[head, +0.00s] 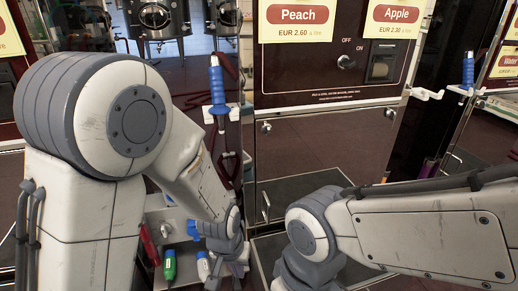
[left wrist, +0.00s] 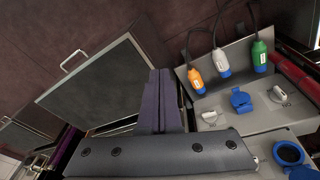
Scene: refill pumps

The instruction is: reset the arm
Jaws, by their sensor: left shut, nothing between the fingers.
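My left arm comes in from the left in the head view and bends down to the left gripper (head: 232,262), low at the centre. Part of that gripper is cut off or covered by my arm. In the left wrist view the left gripper (left wrist: 160,76) shows its two dark fingers pressed together, with nothing between them. The fingers point up across the front of a cabinet and appear clear of the items to their right. My right arm reaches in from the right in the head view and bends down out of the frame. Its gripper is not visible.
An orange connector (left wrist: 195,80), a white one (left wrist: 222,63) and a green one (left wrist: 259,55) hang on cables above a grey ledge (left wrist: 235,120) with caps. Blue-handled nozzles (head: 217,85) (head: 467,70) hang beside the peach sign (head: 298,16) and apple sign (head: 397,14).

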